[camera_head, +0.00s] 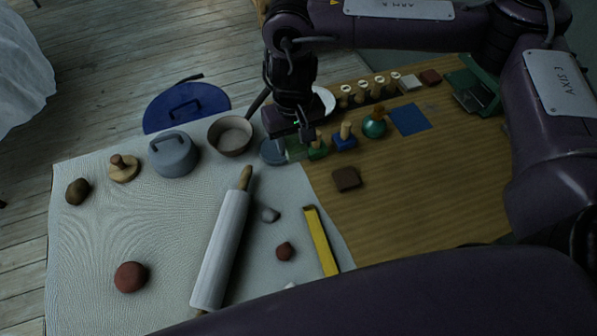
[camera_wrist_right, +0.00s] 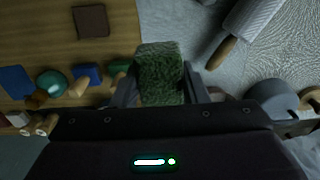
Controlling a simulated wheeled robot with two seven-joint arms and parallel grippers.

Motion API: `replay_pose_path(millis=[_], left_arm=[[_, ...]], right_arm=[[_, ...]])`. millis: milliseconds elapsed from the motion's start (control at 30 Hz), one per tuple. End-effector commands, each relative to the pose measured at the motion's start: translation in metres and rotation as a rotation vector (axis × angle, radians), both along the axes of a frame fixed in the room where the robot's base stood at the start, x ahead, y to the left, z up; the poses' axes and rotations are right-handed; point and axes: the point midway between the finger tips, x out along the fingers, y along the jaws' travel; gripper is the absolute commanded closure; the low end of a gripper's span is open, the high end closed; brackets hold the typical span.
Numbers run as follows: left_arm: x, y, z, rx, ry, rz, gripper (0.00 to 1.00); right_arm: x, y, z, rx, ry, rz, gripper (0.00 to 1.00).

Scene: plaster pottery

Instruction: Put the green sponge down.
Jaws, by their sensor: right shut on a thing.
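The green sponge (camera_wrist_right: 160,72) is a rough, speckled block between the two fingers of my right gripper (camera_wrist_right: 161,90) in the right wrist view. The gripper is shut on it. In the head view the right gripper (camera_head: 292,138) points down near the seam between the pale cloth and the wooden board. The sponge (camera_head: 296,150) shows there only as a small green patch, partly hidden by the gripper. I cannot tell whether it touches the surface below. My left gripper is not in view.
A blue-grey disc (camera_head: 272,153), a green stamp (camera_head: 317,150) and a blue stamp (camera_head: 344,140) are close to the gripper. A bowl (camera_head: 230,136) and rolling pin (camera_head: 222,245) are to the left. A brown block (camera_head: 346,179) lies on the board, with bare wood (camera_head: 425,190) right of it.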

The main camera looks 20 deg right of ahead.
Motion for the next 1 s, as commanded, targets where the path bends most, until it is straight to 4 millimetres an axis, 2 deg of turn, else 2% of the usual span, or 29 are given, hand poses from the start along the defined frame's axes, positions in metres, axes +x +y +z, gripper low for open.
replay_pose_path(millis=[33,300,400,633,833,1000], left_arm=[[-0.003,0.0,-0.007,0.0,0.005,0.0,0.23],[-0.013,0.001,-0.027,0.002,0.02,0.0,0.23],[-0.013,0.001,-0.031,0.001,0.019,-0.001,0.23],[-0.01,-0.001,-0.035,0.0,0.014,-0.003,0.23],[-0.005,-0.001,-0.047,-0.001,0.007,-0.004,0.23],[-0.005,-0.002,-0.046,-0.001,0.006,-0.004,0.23]], right_arm=[[-0.002,0.0,-0.02,0.002,0.007,-0.003,0.81],[-0.001,0.0,-0.089,0.002,0.005,-0.003,0.81],[-0.001,0.0,-0.103,0.001,0.002,-0.003,0.81],[0.0,0.0,-0.118,0.0,0.001,-0.002,0.81],[-0.001,0.0,-0.147,0.001,0.002,-0.002,0.81],[0.0,0.0,-0.148,0.0,-0.002,-0.001,0.81]])
